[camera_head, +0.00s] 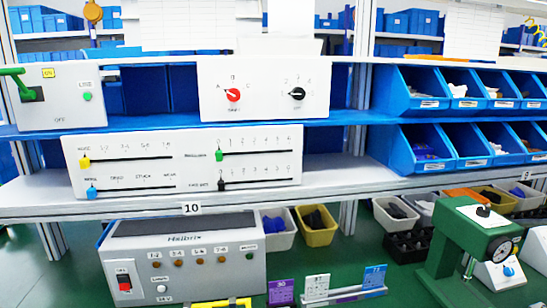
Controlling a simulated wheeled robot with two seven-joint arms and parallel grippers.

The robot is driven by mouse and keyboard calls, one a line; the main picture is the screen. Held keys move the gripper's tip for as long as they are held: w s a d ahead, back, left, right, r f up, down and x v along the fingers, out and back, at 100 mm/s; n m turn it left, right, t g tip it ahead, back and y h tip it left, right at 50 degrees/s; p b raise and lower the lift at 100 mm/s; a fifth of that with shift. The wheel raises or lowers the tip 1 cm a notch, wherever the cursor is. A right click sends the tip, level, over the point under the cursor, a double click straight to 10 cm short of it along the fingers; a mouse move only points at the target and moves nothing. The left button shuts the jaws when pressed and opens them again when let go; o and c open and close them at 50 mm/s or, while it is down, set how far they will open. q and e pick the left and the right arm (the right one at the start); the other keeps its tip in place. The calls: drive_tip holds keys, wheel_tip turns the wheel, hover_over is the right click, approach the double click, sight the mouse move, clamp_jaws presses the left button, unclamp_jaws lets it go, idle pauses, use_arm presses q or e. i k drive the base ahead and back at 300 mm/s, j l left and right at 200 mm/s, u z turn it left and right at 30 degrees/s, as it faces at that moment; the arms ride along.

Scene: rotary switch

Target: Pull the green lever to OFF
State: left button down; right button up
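The green lever (20,82) sticks out of a dark slot on the front of a white switch box (75,118) at the far left of the upper shelf. Its green handle lies towards the left, near the upper part of the slot, and its end is close to the picture's left edge. A yellow ON label (48,72) is above the slot and an OFF label (59,120) is below it. A round green light (87,97) sits right of the slot. Neither of my grippers shows in the head view, and nothing touches the lever.
A white box with red (233,95) and black (297,94) rotary knobs stands right of the switch box. A slider panel (125,145) stands on the shelf below. Blue bins (415,105) fill the right side. The space before the lever looks clear.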

sight(25, 94)
drive_tip(key=u, duration=1.45)
